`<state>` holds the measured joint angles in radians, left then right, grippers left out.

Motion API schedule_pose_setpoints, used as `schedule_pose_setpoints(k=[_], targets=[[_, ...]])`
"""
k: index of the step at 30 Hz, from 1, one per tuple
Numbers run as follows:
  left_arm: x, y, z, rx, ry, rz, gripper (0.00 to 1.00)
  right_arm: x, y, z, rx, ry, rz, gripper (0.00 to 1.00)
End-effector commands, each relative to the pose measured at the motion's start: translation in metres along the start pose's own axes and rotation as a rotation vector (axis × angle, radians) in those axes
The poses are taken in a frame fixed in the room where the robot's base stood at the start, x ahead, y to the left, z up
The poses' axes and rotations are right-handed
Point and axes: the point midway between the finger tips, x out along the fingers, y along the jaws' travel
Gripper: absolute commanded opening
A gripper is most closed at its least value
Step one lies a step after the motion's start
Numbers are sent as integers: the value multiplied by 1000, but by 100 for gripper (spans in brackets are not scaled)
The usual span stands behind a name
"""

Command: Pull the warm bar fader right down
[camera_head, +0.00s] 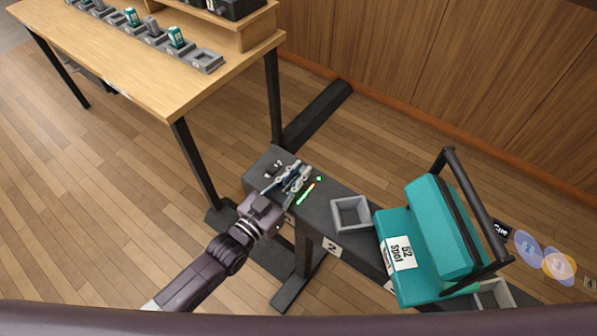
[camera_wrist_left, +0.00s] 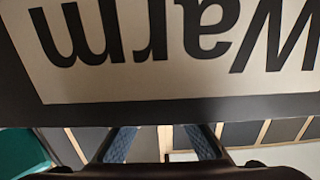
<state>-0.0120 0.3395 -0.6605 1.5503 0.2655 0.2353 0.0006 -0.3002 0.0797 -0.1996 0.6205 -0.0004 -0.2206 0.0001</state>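A dark console (camera_head: 327,206) runs below and in front of me. My left gripper (camera_head: 296,175) is low over its far left part. A lit green-and-red strip (camera_head: 306,194) and a green light (camera_head: 319,179) show just right of the gripper. In the left wrist view a large upside-down label (camera_wrist_left: 190,45) reads "Warm". The gripper's two blue fingers (camera_wrist_left: 163,145) stand apart at the bottom of that view. I cannot make out the fader knob; the gripper may hide it, and contact cannot be told. My right gripper is out of view.
A square grey tray (camera_head: 337,214) sits on the console. A teal lamp (camera_head: 440,230) marked "Spot" with a black frame stands to its right. A wooden table (camera_head: 150,85) with several slotted holders is at the upper left.

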Motion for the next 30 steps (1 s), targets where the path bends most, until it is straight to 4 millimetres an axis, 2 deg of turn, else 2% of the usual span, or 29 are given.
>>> schedule_pose_setpoints(k=[3, 14, 17, 24, 30], targets=[[0, 0, 0, 0, 0, 0, 0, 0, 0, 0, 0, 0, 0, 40], [-2, 0, 0, 0, -1, 0, 0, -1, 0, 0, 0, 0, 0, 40], [-15, 0, -1, 0, -5, 0, 0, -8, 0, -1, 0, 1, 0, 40], [-64, 0, -1, 0, -6, -1, 0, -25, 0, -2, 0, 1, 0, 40], [-76, 0, 0, 1, -1, 0, 0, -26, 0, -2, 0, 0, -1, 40]])
